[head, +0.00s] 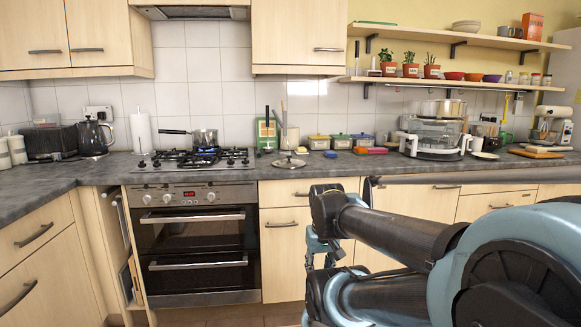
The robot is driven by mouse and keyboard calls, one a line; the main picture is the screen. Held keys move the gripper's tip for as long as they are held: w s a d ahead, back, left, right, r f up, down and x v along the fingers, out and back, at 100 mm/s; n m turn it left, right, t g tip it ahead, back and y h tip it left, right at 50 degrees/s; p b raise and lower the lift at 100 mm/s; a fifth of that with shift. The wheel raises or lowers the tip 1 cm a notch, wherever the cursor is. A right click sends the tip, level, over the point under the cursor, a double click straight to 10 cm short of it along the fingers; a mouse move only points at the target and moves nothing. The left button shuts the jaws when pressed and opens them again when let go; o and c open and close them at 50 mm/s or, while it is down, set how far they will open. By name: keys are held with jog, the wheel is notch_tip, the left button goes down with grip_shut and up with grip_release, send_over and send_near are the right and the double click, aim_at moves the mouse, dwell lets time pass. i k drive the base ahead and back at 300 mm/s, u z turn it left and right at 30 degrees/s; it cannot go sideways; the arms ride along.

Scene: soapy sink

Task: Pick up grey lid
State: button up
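A round grey lid (289,163) with a knob on top lies on the dark countertop, just right of the gas hob and near the front edge. My gripper (316,262) shows only partly, below the counter edge in front of the drawers. It is lower than the lid, a little to its right, and apart from it. My own arm hides much of it, so whether its fingers are open or shut does not show. Nothing is seen held in it.
A saucepan (204,138) stands on the gas hob (195,159), left of the lid. Several small lidded containers (341,141) stand behind and right of it. A white countertop appliance (433,140) is further right. The counter's front edge lies between my gripper and the lid.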

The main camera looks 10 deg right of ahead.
aim_at(289, 162)
jog(key=i, duration=1)
